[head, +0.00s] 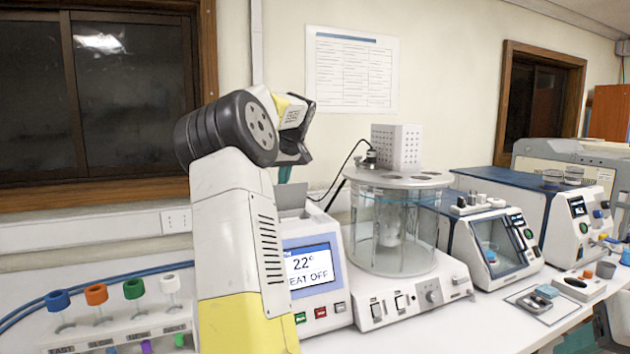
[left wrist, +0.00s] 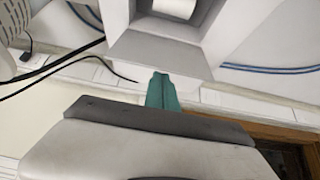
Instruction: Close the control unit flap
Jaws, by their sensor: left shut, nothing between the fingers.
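The control unit (head: 312,277) is a white box with a lit screen reading 22° and heat off. A grey flap (head: 291,196) appears to stand raised at its top back. In the left wrist view, the grey flap (left wrist: 157,53) shows beside an open compartment with a white roll (left wrist: 174,8). My left gripper (head: 284,175) is above and behind the unit. Its teal fingers (left wrist: 161,92) are shut and empty, near the flap's edge; I cannot tell whether they touch it. My left arm hides the unit's left side. My right gripper is out of view.
A glass bath (head: 392,235) with a perforated box on top stands right of the unit. A rack with coloured caps (head: 95,295) is at the left. A black cable (head: 340,178) runs behind the unit. More instruments (head: 495,250) stand further right.

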